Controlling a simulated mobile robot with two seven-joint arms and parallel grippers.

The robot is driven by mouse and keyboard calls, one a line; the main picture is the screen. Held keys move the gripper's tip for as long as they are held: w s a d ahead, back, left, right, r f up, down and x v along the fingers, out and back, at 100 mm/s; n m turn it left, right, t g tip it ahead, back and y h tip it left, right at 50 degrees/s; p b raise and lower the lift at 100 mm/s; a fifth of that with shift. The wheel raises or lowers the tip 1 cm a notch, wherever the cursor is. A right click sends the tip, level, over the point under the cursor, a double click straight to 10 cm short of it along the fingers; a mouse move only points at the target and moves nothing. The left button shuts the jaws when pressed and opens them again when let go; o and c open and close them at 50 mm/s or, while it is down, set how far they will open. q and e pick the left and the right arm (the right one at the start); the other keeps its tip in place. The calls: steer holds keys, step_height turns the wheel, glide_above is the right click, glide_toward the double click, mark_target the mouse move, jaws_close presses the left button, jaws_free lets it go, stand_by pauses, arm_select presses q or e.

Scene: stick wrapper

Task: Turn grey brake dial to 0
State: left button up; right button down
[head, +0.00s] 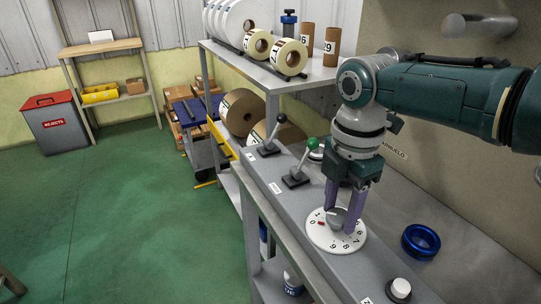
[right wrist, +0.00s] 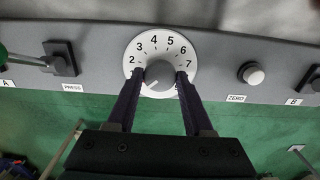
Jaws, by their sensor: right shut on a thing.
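The brake dial is a white disc (head: 322,242) with black numbers around its rim and a grey knob (head: 337,215) in its middle, set on the grey control panel. The disc (right wrist: 160,43) and knob (right wrist: 160,72) also show in the right wrist view. My right gripper (head: 341,225) points down at the dial, its two dark purple fingers shut on the knob's sides. In the right wrist view a pale line on the knob points to the lower left; the number there is hidden by a finger. My left gripper is out of view.
A green-tipped lever (head: 297,176) and a black-tipped lever (head: 270,145) stand farther along the panel. A white button (head: 399,288) is nearer, and a blue ring (head: 421,240) lies to the right. The green floor (head: 130,220) at left is clear.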

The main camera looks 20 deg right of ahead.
mark_target(339, 216)
stand_by(0.4)
steer(key=shift+c, duration=1.5)
jaws_free()
steer(key=shift+r, duration=0.4)
step_height(339, 216, up, 9)
steer(key=p, duration=0.2)
